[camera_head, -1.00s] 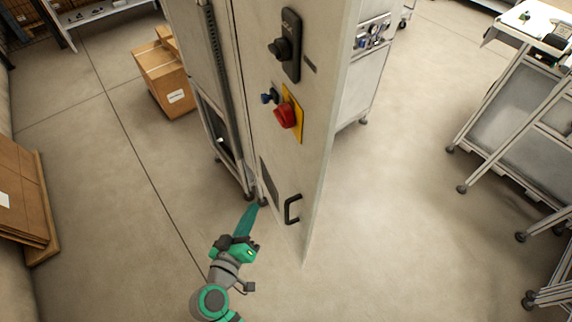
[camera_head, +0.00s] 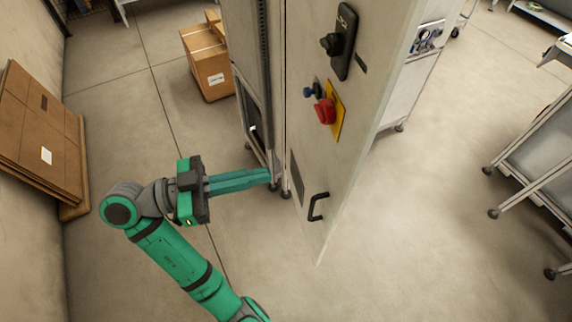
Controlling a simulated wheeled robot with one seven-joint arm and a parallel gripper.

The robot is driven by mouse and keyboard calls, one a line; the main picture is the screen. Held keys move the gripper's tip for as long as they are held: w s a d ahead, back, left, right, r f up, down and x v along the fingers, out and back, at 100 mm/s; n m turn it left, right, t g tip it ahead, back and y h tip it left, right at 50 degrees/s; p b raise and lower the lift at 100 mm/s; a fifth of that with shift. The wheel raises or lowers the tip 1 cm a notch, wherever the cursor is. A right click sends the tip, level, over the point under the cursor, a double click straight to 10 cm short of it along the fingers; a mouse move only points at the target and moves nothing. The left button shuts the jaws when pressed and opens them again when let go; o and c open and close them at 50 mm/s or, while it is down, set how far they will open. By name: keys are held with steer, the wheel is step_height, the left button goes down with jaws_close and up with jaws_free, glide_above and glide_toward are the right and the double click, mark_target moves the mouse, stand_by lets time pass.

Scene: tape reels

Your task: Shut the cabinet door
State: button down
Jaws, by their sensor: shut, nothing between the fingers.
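The cabinet door (camera_head: 345,165) stands open, swung out toward me, with its outer face showing. It carries a black latch handle (camera_head: 340,42), a red knob on a yellow plate (camera_head: 326,111) and a black pull handle (camera_head: 317,207) low down. The cabinet (camera_head: 240,60) stands behind it at the left. My gripper (camera_head: 268,177) is shut and empty, pointing right. Its fingertips are by the cabinet's lower corner, left of the door's lower part; I cannot tell whether they touch anything.
Cardboard boxes (camera_head: 207,62) stand on the floor behind the cabinet's left side. Flat brown panels (camera_head: 40,140) lean at the left wall. A metal cart (camera_head: 540,150) stands at the right. The floor between the door and the cart is clear.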

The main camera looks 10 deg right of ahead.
mark_target(335, 160)
steer(key=d, duration=0.4)
steer(key=w+d, duration=0.1)
steer(key=d, duration=0.8)
steer(key=shift+w+d, duration=0.1)
steer(key=shift+w, duration=0.1)
